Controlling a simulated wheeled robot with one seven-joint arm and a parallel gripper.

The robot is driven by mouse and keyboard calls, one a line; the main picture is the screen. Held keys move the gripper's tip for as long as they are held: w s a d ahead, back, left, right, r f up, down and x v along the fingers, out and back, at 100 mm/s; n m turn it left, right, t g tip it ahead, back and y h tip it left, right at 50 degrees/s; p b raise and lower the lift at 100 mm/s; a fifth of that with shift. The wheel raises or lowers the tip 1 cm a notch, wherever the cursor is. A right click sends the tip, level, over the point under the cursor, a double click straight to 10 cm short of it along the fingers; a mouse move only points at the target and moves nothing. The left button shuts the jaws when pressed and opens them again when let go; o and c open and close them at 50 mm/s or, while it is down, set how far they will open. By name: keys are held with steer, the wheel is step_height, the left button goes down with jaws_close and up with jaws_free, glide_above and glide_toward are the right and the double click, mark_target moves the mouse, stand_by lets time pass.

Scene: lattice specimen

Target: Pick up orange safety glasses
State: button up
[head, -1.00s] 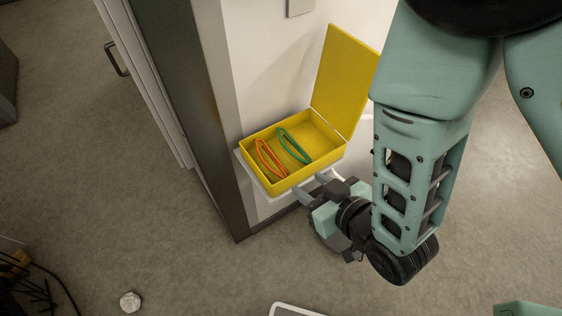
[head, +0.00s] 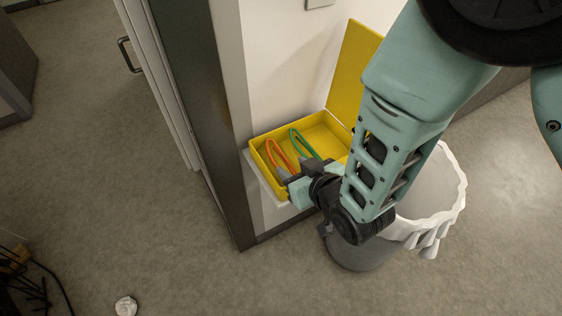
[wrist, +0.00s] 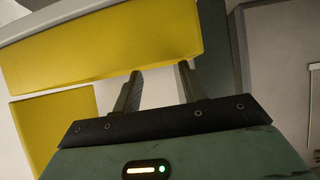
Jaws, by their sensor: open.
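The orange safety glasses (head: 277,151) lie in the left part of an open yellow box (head: 257,157), seen in the head view as an orange loop. Green glasses (head: 296,136) lie to their right in the same box. My gripper (head: 292,171) is at the front side of the box, close to the near end of the orange glasses. Its jaws are open and empty. My gripper and wrist hide the box's near right part and the glasses' near ends. In the wrist view, the two fingers (wrist: 160,72) stand apart before a yellow box surface (wrist: 110,45); no glasses show there.
The yellow lid (head: 358,62) stands raised at the back right. The box rests on a light ledge (head: 262,183) against a white wall, beside a dark door-frame post (head: 205,110). Open floor lies in front.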

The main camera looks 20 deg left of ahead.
mark_target(281, 160)
steer(key=x, duration=0.5)
steer(key=shift+f+p, duration=0.1)
steer(key=shift+p, duration=0.2)
steer(key=c, duration=0.6)
